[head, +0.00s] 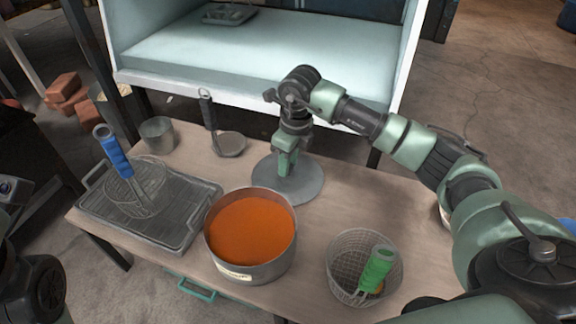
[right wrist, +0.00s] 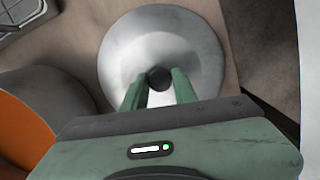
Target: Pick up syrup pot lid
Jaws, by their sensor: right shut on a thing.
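The syrup pot lid (head: 305,188) is a round grey metal disc on the table, just behind and right of the pot. In the right wrist view the lid (right wrist: 200,50) shows whole but for its near part, with a dark round knob (right wrist: 159,77) at its centre. My right gripper (head: 287,168) points down over the lid's middle. Its green fingers (right wrist: 160,88) are shut on the knob. I cannot tell whether the lid is raised off the table. The open pot (head: 249,274) holds orange syrup. My left gripper is not in view; only part of my left arm shows at the lower left.
A ladle (head: 229,144) and a small metal cup (head: 157,135) stand left of the lid. A dark tray (head: 188,238) holds a wire basket with a blue handle (head: 112,150). Another wire basket (head: 341,266) with a green handle sits front right. A pale cabinet (head: 250,52) stands behind.

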